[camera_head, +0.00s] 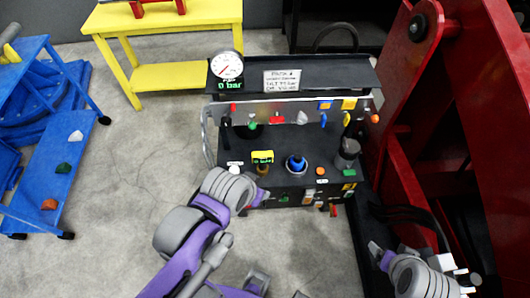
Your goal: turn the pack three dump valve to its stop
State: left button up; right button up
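The black hydraulic pack (325,182) stands in the centre with a placard (282,80) that seems to read "PACK" and a number. Its round gauge (227,66) has a green "0 bar" readout. On its deck are a brass-coloured fitting under a yellow tag (262,157), a blue knob (296,163) in a pale ring and a dark cylinder (347,150). I cannot tell which part is the dump valve. My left gripper (261,196) is at the pack's front left edge, mostly hidden by its wrist. My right gripper (380,254) is low, right of the pack, apart from it.
A red steel frame (485,100) rises close on the right. Black hoses (405,213) run beside the pack's right side. A yellow table (165,20) stands behind left, and a blue stand (45,165) is at the left. Grey floor (125,175) between is clear.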

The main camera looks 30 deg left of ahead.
aim_at(276, 119)
jog(key=j+u, duration=0.35)
jog(key=u, duration=0.15)
jog(key=i+j+u, duration=0.1)
jog(key=j+u, duration=0.25)
jog(key=u, duration=0.15)
